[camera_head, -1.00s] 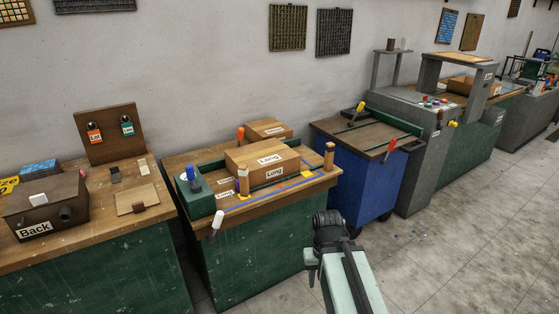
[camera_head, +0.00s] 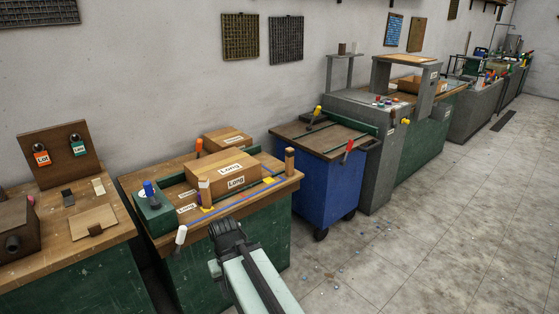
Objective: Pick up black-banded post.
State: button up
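Two short upright wooden posts stand at the front edge of the middle bench: a right post (camera_head: 290,162) at the right corner and a left post (camera_head: 205,194) in front of the long box. The right post seems to have a thin dark band near its top. The left one shows a pale band. The bands are too small to be sure which post is black-banded. My gripper (camera_head: 227,230) is in front of the bench's front edge, below and right of the left post and apart from both posts. Its fingers are dark and bunched together in view, so their opening is unclear.
A cardboard box marked Long (camera_head: 222,178) fills the bench middle, with another box (camera_head: 228,139) behind. A white-handled lever (camera_head: 181,235) juts from the bench front. A blue cart (camera_head: 325,185) stands to the right. The floor (camera_head: 400,250) at right is clear apart from small scraps.

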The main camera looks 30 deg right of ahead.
aim_at(289, 153)
jog(key=i, duration=0.85)
jog(key=z, duration=0.05)
